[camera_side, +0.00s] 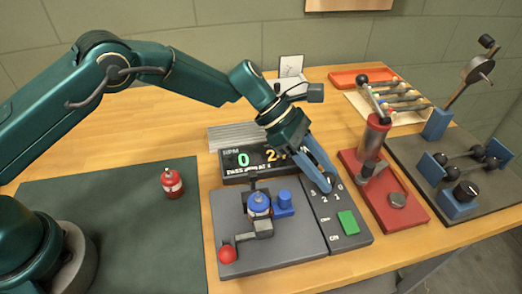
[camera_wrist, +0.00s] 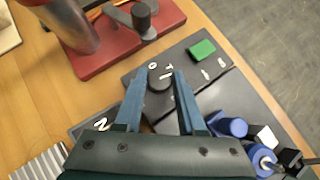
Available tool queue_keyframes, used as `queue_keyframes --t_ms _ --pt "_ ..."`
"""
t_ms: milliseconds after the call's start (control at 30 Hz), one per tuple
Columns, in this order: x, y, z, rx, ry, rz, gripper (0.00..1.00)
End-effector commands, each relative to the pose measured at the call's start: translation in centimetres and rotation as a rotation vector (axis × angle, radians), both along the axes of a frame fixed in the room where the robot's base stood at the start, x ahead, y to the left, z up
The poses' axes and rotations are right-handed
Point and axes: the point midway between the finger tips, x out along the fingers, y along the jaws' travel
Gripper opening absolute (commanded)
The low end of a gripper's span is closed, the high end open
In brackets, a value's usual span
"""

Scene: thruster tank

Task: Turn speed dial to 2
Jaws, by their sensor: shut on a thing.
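The speed dial (camera_wrist: 160,80) is a dark round knob on the grey control panel (camera_side: 345,222), with white numbers around it. My gripper (camera_side: 326,184) reaches down onto it, and its blue fingers stand on either side of the knob in the wrist view (camera_wrist: 159,76). The gripper is shut on the dial. The fingers hide most of the knob in the side view. I cannot tell for sure which number the dial points at. The display (camera_side: 262,160) shows a green 0 under RPM and yellow digits partly hidden by my arm.
A green button (camera_side: 347,222) is on the same panel. To its left stand a small blue-capped thruster rig (camera_side: 259,206) and a red knob (camera_side: 227,254). A red-based press (camera_side: 376,150) stands close on the right. A red canister (camera_side: 172,183) is on the dark mat.

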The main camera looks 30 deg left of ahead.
Motion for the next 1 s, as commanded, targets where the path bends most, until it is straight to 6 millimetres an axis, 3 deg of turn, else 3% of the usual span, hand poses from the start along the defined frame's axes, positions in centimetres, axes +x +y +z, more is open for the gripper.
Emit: queue_keyframes --t_ms 600,633,700,1000 --pt "0.02 -0.03 0.18 0.001 -0.002 -0.082 0.0" --pt "0.02 -0.02 0.18 0.001 -0.002 -0.082 0.47" --pt "0.03 -0.01 0.17 0.001 -0.002 -0.082 0.69" --pt "0.06 0.1 0.12 0.003 -0.001 -0.079 0.69"
